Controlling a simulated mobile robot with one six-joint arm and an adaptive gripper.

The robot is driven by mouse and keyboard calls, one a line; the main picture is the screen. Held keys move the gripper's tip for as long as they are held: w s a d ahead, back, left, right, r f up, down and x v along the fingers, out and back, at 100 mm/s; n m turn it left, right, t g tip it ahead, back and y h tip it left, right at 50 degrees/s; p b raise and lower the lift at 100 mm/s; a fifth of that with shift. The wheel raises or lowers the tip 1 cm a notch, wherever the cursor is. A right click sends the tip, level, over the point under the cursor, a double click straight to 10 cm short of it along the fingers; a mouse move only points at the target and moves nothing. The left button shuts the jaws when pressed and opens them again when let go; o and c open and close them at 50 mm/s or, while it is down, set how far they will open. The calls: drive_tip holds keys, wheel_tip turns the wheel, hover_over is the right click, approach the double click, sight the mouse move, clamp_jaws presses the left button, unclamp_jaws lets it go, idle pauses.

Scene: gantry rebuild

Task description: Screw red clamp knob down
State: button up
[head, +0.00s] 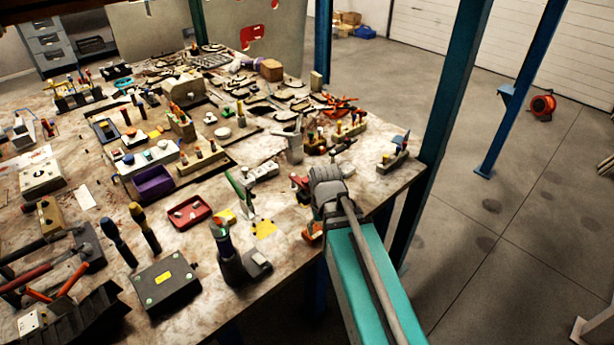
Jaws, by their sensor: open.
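The grey end of my arm with my gripper (327,186) is over the table's right front edge. My gripper is open; its fingertips are hard to make out from behind, and I see nothing held in it. A small red part (299,183) shows just left of my gripper, close to it. An orange-red part (312,232) sits below it at the table edge. Either could belong to the clamp; I cannot tell which is the knob. My arm covers part of this area, and contact cannot be told.
The worktable (276,281) is crowded. A dark handheld tool (230,258) stands left of my arm, near a black box (165,284) and red tray (189,213). A small block with pegs (393,160) is at the right edge. A dark post (436,130) rises beside the table; open floor lies beyond.

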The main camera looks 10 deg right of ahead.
sight(307, 180)
drive_tip(key=w+r+n+p, duration=0.1)
drive_tip(key=w+r+p, duration=0.4)
drive_tip(key=w, duration=0.7)
drive_tip(key=w+r+n+p, duration=0.2)
drive_tip(key=w+r+p, duration=0.4)
drive_tip(key=w, duration=0.5)
drive_tip(key=shift+w+d+r+p, duration=0.2)
drive_tip(key=shift+w+r+p, duration=0.15)
drive_tip(key=shift+r, duration=0.35)
drive_tip(key=shift+f, duration=0.15)
wheel_tip(307, 180, down, 14)
drive_tip(key=b, duration=1.4)
drive_tip(key=shift+r, duration=0.25)
drive_tip(key=c, duration=1)
drive_tip(key=shift+m, duration=0.3)
